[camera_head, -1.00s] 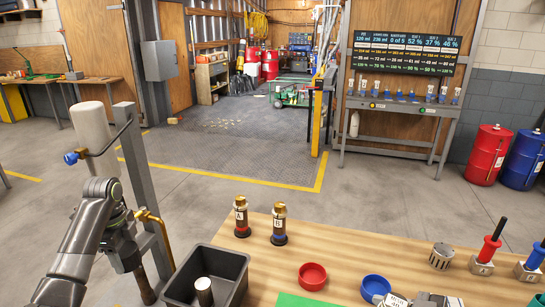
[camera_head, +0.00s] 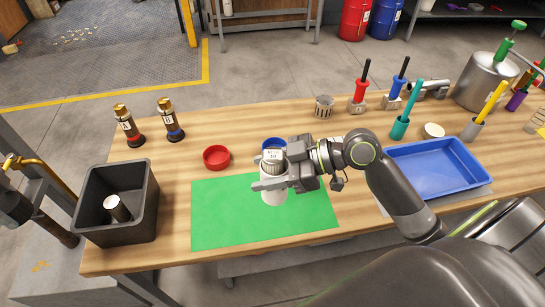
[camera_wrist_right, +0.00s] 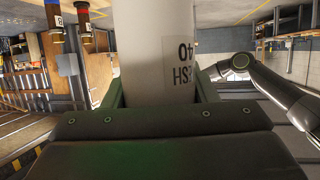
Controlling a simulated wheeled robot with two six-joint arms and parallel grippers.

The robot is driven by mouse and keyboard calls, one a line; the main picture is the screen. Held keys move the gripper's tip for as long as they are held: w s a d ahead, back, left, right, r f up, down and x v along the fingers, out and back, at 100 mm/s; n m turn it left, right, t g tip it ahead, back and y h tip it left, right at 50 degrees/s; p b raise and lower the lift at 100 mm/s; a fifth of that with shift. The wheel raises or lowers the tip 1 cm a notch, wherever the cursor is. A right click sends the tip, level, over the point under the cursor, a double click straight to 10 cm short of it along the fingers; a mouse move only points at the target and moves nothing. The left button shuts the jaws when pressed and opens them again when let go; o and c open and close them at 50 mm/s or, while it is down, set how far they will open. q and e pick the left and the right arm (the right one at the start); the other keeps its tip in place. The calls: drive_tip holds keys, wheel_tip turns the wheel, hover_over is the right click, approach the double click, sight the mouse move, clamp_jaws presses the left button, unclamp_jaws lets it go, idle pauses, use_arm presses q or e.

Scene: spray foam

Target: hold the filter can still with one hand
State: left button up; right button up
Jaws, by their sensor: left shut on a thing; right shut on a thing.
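The white filter can (camera_head: 273,195) appears upright over the green mat (camera_head: 225,225); I cannot tell if its base rests on the mat. My right gripper (camera_head: 268,182) is shut around it, coming from the right. In the right wrist view the can (camera_wrist_right: 145,50) rises between the fingers, with a printed label on its side. Its grey top with a label is partly behind the gripper in the head view. My left gripper (camera_head: 14,203) is at the left edge, mostly cut off, shut on a dark brown handle (camera_head: 55,228).
A black bin (camera_head: 125,230) stands left, two brass-topped bottles (camera_head: 170,120) at the back. A blue tray (camera_head: 432,168) and tools in holders fill the right side.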

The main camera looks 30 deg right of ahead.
drive_tip(key=w+a+f+n+g+y, duration=0.1)
drive_tip(key=a+n+g, duration=0.5)
drive_tip(key=a, duration=0.6)
drive_tip(key=shift+w+f+n+g+y, duration=0.3)
drive_tip(key=shift+w+g, duration=0.05)
drive_tip(key=shift+g, duration=0.45)
